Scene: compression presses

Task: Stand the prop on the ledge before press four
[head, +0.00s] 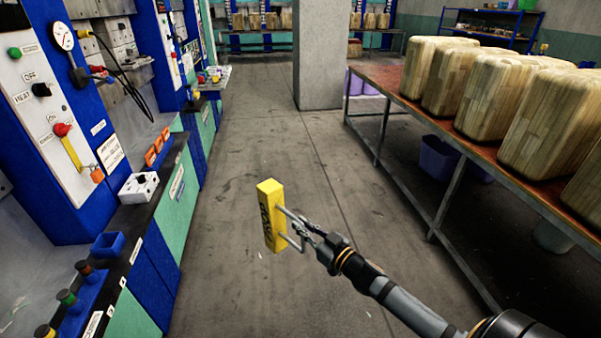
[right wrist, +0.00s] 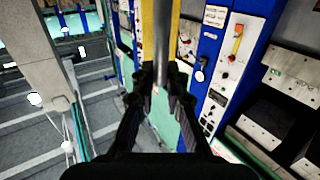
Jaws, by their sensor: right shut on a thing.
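The prop is a yellow upright block (head: 267,222) with dark lettering, near the middle of the head view. My right gripper (head: 285,229) is shut on it and holds it in the air over the aisle, to the right of the ledge. The prop also shows as a yellow strip (right wrist: 147,35) at the fingers in the right wrist view. The black ledge (head: 151,215) runs along the front of the blue presses on the left and is apart from the prop. I cannot tell which press is number four. My left gripper is not in view.
On the ledge are a white block with holes (head: 139,187), a small blue bin (head: 109,244) and orange pieces (head: 158,146). A grey pillar (head: 319,55) stands behind. The aisle floor is clear.

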